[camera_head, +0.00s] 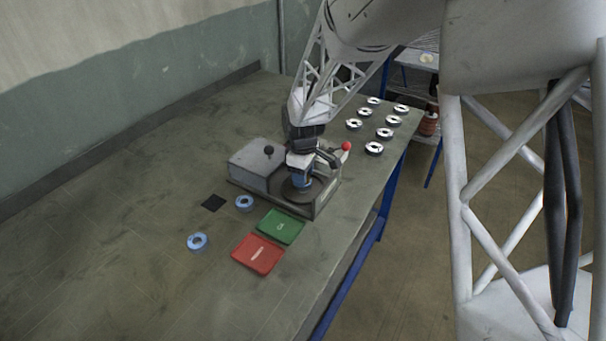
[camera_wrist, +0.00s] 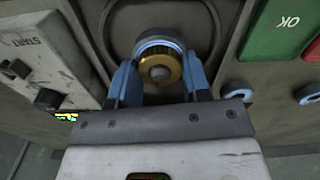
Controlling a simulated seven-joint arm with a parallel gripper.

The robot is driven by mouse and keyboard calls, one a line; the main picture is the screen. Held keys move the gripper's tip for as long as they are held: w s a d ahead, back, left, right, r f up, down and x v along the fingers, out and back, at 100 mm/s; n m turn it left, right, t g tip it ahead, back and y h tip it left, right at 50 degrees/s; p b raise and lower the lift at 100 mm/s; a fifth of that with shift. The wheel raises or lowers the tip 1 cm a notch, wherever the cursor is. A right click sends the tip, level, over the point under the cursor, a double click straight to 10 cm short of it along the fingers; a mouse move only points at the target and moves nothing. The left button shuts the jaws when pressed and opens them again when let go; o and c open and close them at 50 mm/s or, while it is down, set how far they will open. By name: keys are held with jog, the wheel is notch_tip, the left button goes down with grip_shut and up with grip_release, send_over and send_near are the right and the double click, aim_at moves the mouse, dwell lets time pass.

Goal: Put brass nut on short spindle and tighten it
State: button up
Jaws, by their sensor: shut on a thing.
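The brass nut (camera_wrist: 159,72) is a knurled gold ring between the two blue fingers of my gripper (camera_wrist: 159,85) in the wrist view. My gripper is shut on it. The short spindle (camera_wrist: 159,72) shows as a round metal end in the middle of the nut. A grey-blue ring (camera_wrist: 158,46) lies right behind the nut, around the same axis. In the head view my gripper (camera_head: 300,183) points down at the round plate of the grey machine (camera_head: 256,164); the nut and spindle are hidden there. I cannot tell how tight the nut is.
A green tray (camera_head: 281,227) and a red tray (camera_head: 257,254) lie in front of the machine. Two blue-rimmed discs (camera_head: 197,242) and a black square (camera_head: 213,203) are left of them. Several white discs (camera_head: 374,148) stand behind, right. A red knob (camera_head: 346,146) is close to my gripper.

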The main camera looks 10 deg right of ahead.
jog(key=m, duration=0.4)
jog(key=shift+f+m, duration=0.1)
jog(key=shift+m, duration=0.3)
jog(key=shift+m, duration=3.2)
jog(key=o, duration=1.1)
jog(key=shift+c, duration=0.2)
jog(key=shift+r, duration=3.5)
